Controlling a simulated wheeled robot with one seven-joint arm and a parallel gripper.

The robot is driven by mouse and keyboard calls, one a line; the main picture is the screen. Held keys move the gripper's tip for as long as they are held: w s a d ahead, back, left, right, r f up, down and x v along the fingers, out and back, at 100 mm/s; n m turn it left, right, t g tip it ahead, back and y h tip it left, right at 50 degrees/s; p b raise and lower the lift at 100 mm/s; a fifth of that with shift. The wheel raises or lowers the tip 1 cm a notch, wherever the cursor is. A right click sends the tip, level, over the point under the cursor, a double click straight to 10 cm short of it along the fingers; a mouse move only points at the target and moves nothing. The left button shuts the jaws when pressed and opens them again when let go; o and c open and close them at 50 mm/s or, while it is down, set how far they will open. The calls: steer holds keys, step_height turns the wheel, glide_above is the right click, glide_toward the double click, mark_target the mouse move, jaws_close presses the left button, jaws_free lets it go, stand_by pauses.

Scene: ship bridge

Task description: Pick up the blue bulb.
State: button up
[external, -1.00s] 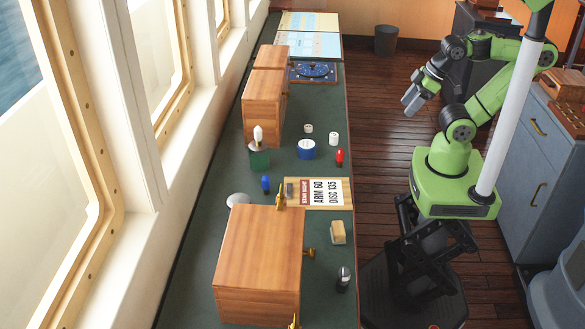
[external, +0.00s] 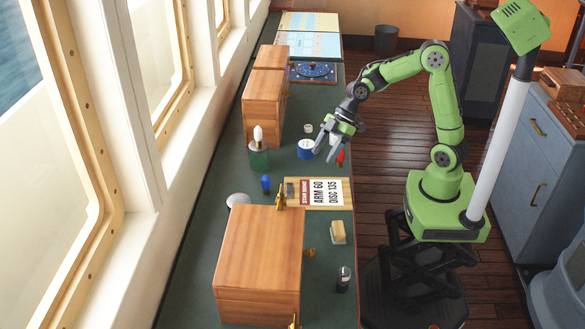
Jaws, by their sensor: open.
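The blue bulb (external: 266,182) stands upright on the green counter, on a dark base, just left of the sign board (external: 326,193). My gripper (external: 323,153) is open and empty. In the picture it is above and to the right of the blue bulb, over the counter near the red bulb (external: 341,158). Its fingers point down and partly cover the red bulb and the white item by it. A clear gap lies between my gripper and the blue bulb.
A wooden box (external: 260,255) stands in front of the blue bulb, and a white dome (external: 238,200) is close at its left. A blue round container (external: 306,149) is near my gripper.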

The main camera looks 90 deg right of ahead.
steer(key=w+d+f+t+y+b, duration=0.1)
steer(key=w+d+f+y+b, duration=0.1)
steer(key=w+f, duration=0.15)
steer(key=t+y+b, duration=0.1)
steer(key=t+y, duration=0.2)
glide_toward(266, 178)
steer(key=shift+h, duration=0.3)
steer(key=x, duration=0.3)
steer(key=b+x, duration=0.1)
steer(key=x, duration=0.3)
steer(key=b+x, duration=0.1)
steer(key=x, duration=0.2)
steer(key=shift+w+d+f, duration=0.2)
steer(key=shift+f, duration=0.15)
steer(key=shift+s+r, duration=0.1)
steer(key=c, duration=1)
